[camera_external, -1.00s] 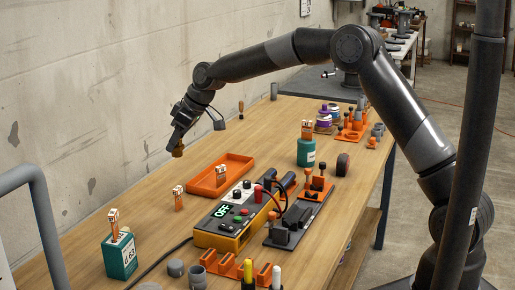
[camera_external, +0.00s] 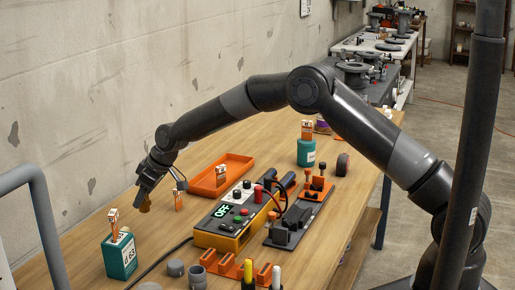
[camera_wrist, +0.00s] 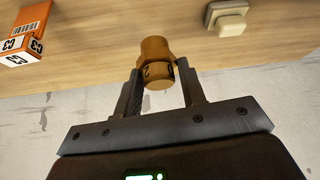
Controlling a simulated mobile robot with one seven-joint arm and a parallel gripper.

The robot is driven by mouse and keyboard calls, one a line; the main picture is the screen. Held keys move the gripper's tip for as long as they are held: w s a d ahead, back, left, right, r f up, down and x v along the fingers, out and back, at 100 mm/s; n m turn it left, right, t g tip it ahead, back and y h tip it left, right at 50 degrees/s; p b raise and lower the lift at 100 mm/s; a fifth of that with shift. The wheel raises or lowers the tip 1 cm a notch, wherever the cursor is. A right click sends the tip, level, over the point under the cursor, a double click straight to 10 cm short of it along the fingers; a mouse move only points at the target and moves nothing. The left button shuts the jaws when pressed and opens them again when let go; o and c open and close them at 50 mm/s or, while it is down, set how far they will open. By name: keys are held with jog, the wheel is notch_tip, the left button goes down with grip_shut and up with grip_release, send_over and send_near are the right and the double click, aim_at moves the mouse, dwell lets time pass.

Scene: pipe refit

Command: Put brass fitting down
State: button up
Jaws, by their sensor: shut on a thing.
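The brass fitting (camera_wrist: 155,60) is a brown-gold stepped cylinder held between the two fingers of my gripper (camera_wrist: 162,90) in the wrist view. In the external view my gripper (camera_external: 145,197) points down near the wall, left of the orange tray. The brass fitting (camera_external: 145,206) shows below its fingertips. It appears to be above the wooden table; the exact gap cannot be told.
An orange C3 block (camera_wrist: 24,40) and a beige block (camera_wrist: 227,18) show in the wrist view. Bare table (camera_external: 85,242) lies near the wall.

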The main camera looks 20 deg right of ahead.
aim_at(143, 210)
jog(key=shift+a+f, duration=0.15)
jog(key=shift+a, duration=0.15)
jog(key=shift+f, duration=1.95)
jog(key=shift+f, duration=0.15)
jog(key=o, duration=1)
jog(key=shift+o, duration=0.2)
jog(key=v, duration=1.2)
jog(key=shift+s, duration=0.1)
